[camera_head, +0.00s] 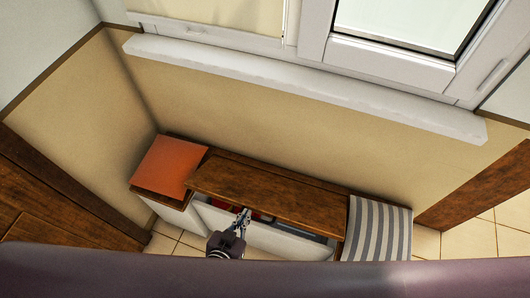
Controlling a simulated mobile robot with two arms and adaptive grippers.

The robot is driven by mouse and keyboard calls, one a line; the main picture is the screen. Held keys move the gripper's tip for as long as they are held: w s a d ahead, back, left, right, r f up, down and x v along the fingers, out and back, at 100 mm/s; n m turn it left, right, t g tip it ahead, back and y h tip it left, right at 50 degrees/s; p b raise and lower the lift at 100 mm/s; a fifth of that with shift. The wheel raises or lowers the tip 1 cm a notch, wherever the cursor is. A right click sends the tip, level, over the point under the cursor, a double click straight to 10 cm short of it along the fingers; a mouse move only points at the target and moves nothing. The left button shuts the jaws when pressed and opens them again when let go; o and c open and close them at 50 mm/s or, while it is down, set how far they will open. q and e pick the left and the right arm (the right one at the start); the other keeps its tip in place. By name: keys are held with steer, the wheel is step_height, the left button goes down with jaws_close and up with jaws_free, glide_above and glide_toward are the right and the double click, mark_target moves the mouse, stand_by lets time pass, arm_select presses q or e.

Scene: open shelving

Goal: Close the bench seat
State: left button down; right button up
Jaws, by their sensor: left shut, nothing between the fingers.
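The bench (285,240) stands below the window, with a white front and a brown wooden seat lid (268,197) in its middle. The lid looks raised, with a gap under its front edge where the inside of the box and something red show. My left gripper (244,216) is shut and empty at the front of the bench, near the lid's front edge. I cannot tell whether its fingertips touch the lid. My right gripper is not in view.
An orange cushion (170,165) lies on the bench's left end and a grey-and-white striped cushion (377,229) on its right end. A white window sill (300,85) juts out above. Wooden furniture (60,200) stands at left. Tiled floor (470,239) shows at right.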

arm_select(q)
steer(key=s+a+f+b, duration=0.1)
steer(key=s+f+b, duration=0.2)
steer(key=f, duration=0.5)
steer(key=shift+f+b, duration=0.15)
steer(key=shift+b, duration=0.45)
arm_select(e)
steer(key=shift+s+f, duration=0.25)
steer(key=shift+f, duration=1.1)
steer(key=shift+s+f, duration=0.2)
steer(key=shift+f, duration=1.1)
arm_select(q)
steer(key=shift+s, duration=0.1)
